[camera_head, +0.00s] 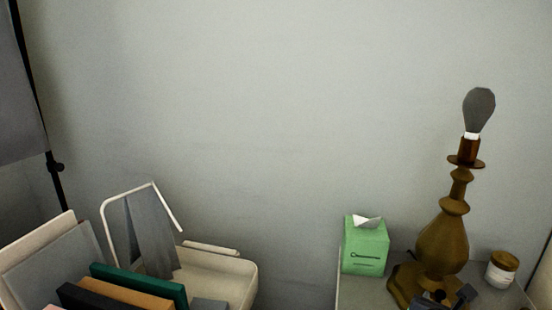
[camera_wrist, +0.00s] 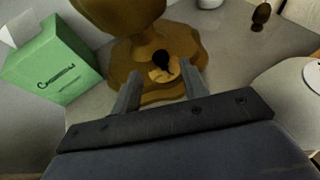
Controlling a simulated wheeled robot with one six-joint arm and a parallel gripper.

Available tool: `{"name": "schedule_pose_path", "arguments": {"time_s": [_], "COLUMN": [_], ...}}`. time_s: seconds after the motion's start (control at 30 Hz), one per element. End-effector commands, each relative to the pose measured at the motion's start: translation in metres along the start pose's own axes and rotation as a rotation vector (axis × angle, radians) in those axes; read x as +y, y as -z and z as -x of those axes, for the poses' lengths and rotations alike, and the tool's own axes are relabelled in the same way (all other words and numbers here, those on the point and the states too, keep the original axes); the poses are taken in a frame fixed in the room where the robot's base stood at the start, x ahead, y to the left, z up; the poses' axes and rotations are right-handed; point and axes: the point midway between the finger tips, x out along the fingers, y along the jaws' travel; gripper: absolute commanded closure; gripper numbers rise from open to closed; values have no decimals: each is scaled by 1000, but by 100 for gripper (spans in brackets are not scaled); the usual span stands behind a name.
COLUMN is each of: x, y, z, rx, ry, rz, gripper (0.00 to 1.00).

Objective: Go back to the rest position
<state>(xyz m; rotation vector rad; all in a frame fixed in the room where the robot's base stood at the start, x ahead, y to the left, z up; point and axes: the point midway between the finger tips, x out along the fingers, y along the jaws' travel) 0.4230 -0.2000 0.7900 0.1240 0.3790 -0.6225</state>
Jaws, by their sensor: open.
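My gripper (camera_wrist: 160,86) is open in the wrist view, with its two grey fingers spread apart and nothing held between them. The fingers point at the base of a brass-brown lamp (camera_wrist: 118,12). A small tan disc with a black knob (camera_wrist: 160,68) on that base shows between and just beyond the fingertips; I cannot tell whether anything touches. In the head view, the dark tips of my gripper (camera_head: 450,298) show at the bottom edge, in front of the lamp (camera_head: 442,245). The lamp stands upright with a grey bulb (camera_head: 479,110), which looks unlit. The rest of my arm is out of view.
A green tissue box (camera_head: 366,247) stands left of the lamp on a grey tabletop (camera_head: 358,292). A jar with a brown lid (camera_head: 502,268) is to the right. A cream basket (camera_head: 235,277) and several books (camera_head: 140,284) are at lower left. The wall behind is bare.

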Motion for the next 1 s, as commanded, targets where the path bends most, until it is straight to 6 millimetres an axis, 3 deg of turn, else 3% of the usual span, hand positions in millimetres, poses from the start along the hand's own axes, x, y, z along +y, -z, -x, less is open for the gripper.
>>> {"name": "schedule_pose_path", "arguments": {"time_s": [0.4, 0.5, 1.0], "x": [0, 0, 0], "y": [-4, 4, 3], "z": [68, 46, -32], "rx": [-3, 2, 2], "ry": [-2, 3, 2], "rz": [-1, 1, 0], "gripper": [58, 58, 58]}}
